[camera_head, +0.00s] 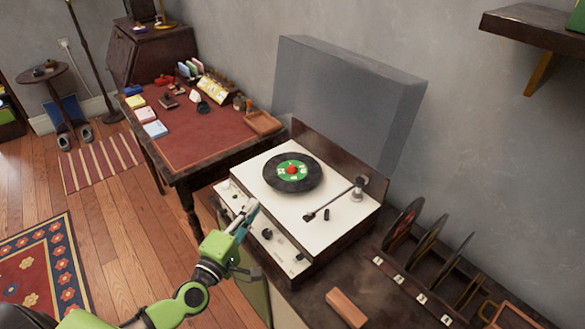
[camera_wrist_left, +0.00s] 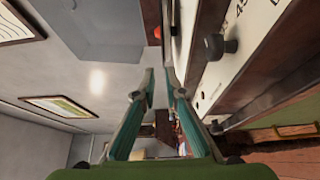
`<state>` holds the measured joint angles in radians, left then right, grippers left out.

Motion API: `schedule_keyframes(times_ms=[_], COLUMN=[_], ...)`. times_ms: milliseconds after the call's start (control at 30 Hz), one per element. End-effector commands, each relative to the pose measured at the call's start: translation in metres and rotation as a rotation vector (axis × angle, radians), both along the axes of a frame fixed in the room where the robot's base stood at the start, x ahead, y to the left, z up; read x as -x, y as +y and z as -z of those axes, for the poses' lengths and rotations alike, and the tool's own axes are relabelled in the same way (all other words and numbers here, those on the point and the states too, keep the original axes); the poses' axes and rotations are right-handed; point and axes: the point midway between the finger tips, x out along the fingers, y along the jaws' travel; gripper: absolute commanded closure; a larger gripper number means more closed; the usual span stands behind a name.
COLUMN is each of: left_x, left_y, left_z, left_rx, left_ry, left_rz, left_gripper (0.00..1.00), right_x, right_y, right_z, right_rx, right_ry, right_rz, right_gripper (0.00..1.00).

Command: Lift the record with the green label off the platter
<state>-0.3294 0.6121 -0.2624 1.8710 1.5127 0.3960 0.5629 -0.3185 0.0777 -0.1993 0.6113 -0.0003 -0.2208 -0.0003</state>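The black record with the green label (camera_head: 292,173) lies flat on the white-topped record player (camera_head: 325,185), covering the platter beneath it. A red piece sits at the label's centre. The tonearm (camera_head: 335,198) is to the right, with its head clear of the record. My left gripper (camera_head: 251,212) is at the player's front edge, below and left of the record and apart from it. Its teal fingers show in the left wrist view (camera_wrist_left: 160,76) with an empty gap between the tips. The player's knobbed front (camera_wrist_left: 265,30) is beside them. My right gripper is not in view.
The player's clear lid (camera_head: 350,95) stands raised behind it. Several records stand in a rack (camera_head: 410,290) at the right, near a wooden block (camera_head: 346,307). A desk (camera_head: 205,135) with small items adjoins at the left. A shelf (camera_head: 530,25) hangs at upper right.

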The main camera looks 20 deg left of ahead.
Motion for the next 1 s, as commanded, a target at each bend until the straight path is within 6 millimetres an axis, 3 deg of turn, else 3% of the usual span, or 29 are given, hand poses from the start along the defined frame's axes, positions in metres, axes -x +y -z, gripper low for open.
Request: schedule_keyframes(times_ms=[133,400,700,1000], left_x=[-0.024,-0.042,-0.082,-0.086], left_y=[-0.001,-0.001,-0.001,-0.002], left_z=[-0.001,0.001,0.003,0.004], left_rx=[0.000,-0.002,-0.002,-0.002], left_ry=[-0.001,0.000,0.000,0.002], left_rz=[0.000,0.000,0.001,0.001], left_gripper=[0.89,0.89,0.89,0.89], right_x=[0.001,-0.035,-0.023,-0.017], right_y=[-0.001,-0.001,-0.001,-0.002], right_z=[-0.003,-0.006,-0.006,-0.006], right_rx=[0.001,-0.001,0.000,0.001], right_ry=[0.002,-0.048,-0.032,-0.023], right_rz=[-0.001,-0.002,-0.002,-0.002], right_gripper=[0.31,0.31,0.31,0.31])
